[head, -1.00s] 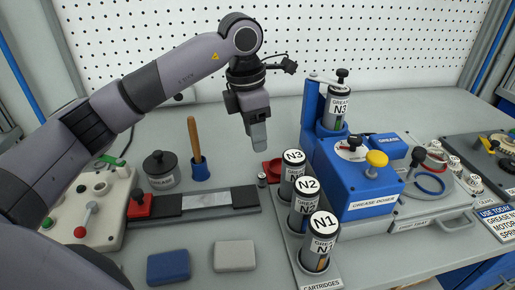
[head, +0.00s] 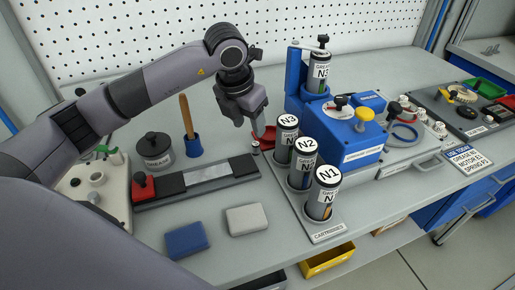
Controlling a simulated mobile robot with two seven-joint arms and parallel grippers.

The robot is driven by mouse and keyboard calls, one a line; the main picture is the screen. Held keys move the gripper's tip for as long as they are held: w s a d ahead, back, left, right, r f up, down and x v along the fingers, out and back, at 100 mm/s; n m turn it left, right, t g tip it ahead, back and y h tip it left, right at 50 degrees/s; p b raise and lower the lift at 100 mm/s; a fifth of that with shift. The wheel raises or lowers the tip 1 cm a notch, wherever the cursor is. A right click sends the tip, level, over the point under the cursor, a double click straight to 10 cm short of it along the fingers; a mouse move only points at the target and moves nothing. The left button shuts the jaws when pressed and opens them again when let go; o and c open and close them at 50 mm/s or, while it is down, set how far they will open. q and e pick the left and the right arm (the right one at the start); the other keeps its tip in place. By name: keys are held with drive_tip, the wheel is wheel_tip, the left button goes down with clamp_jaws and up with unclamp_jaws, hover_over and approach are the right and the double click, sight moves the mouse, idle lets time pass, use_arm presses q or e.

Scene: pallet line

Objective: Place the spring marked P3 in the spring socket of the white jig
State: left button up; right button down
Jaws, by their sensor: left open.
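My left gripper (head: 258,128) points down over the bench behind the cartridge row, open, with nothing seen in it. I cannot make out any spring marked P3. A white fixture (head: 115,192) with knobs and a green part stands at the left, partly hidden by my left arm; I cannot tell if it is the white jig, and no spring socket shows. My right gripper is not in view.
Cartridges N3 (head: 286,141), N2 (head: 303,165) and N1 (head: 322,195) stand in a rack near the gripper. A blue grease doser (head: 345,140) is behind them. A sign (head: 468,160) names spring P3. A grey rail (head: 210,178), blue block (head: 187,240) and grey block (head: 246,219) lie in front.

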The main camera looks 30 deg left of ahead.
sight(255, 143)
use_arm(q)
drive_tip(key=p+x, duration=0.1)
drive_tip(key=x, duration=0.6)
drive_tip(key=shift+d+f, duration=0.15)
drive_tip(key=shift+d, duration=0.05)
clamp_jaws()
